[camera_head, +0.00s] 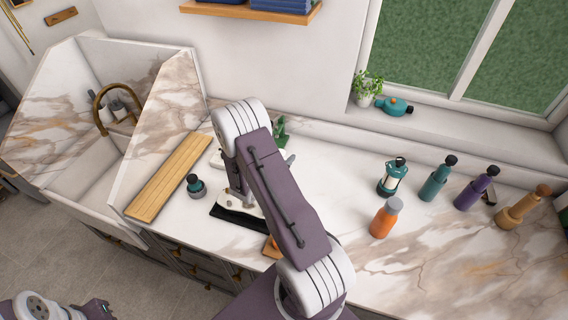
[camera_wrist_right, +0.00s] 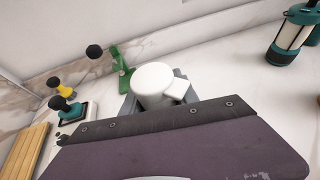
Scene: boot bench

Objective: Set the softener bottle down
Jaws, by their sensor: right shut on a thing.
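My right gripper (camera_head: 238,192) is low over the counter, left of the middle in the head view, mostly behind my own forearm. It is shut on what appears to be the softener bottle. In the right wrist view a white rounded top (camera_wrist_right: 153,84) with a small side piece, probably the bottle's, shows just beyond the purple gripper housing. The fingertips and the bottle's base are hidden, so I cannot tell whether it touches the counter.
A black mat (camera_head: 228,216) lies beneath my right wrist. A teal-topped jar (camera_head: 195,186) and a wooden board (camera_head: 168,178) are to the left. An orange bottle (camera_head: 385,218), a lantern (camera_head: 392,178) and several bottles stand to the right. Marble in front of them is clear.

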